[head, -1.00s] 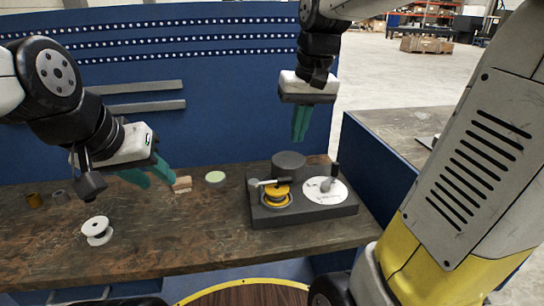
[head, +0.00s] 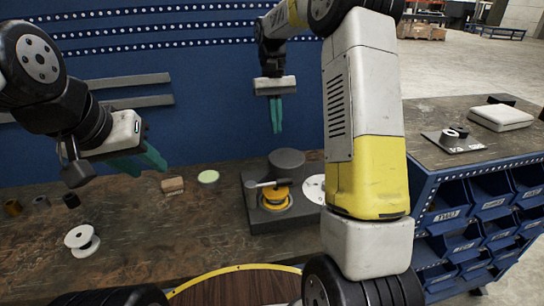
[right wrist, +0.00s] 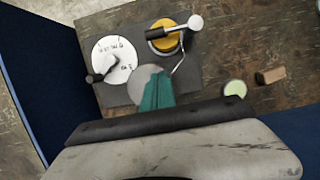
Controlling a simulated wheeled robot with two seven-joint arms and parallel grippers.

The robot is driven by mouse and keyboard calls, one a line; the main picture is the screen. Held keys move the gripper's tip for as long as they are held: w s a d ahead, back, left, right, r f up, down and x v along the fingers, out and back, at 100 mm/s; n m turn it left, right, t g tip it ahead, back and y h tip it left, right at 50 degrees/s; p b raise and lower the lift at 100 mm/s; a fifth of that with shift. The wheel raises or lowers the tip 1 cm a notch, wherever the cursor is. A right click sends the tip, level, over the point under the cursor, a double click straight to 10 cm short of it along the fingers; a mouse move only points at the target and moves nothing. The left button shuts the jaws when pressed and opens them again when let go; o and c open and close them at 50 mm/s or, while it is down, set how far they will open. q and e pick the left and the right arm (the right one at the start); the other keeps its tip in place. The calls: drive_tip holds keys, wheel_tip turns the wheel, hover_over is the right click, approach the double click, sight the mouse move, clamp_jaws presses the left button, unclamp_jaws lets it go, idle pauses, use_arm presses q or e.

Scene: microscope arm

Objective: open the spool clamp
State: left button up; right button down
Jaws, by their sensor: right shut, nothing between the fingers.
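The dark grey fixture (head: 265,222) stands on the bench and carries a yellow spool (head: 275,200). The clamp bar (head: 268,184), with a black handle, lies across the spool's top; the right wrist view shows the bar (right wrist: 176,31) over the yellow spool (right wrist: 164,43) with a pale round end. My right gripper (head: 277,130) points down, shut and empty, above and behind the fixture. In the right wrist view its fingers (right wrist: 157,91) overlap the fixture's grey round part. My left gripper (head: 140,163) is at the left above the bench, fingers apart and empty.
A white dial (right wrist: 113,58) with a crank is on the fixture, partly behind my right arm in the head view. A white reel (head: 82,240), wooden block (head: 172,185) and green disc (head: 208,177) lie left. A blue panel (head: 200,100) rises behind. The bench's middle is clear.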

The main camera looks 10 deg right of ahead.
drive_tip(key=s+f, duration=0.2)
drive_tip(key=f, duration=0.1)
drive_tip(key=s+f, duration=0.2)
drive_tip(key=f, duration=0.1)
drive_tip(key=s+f, duration=0.2)
drive_tip(key=f, duration=0.2)
drive_tip(key=shift+d, duration=0.1)
drive_tip(key=shift+s+f, duration=0.15)
drive_tip(key=shift+s, duration=0.3)
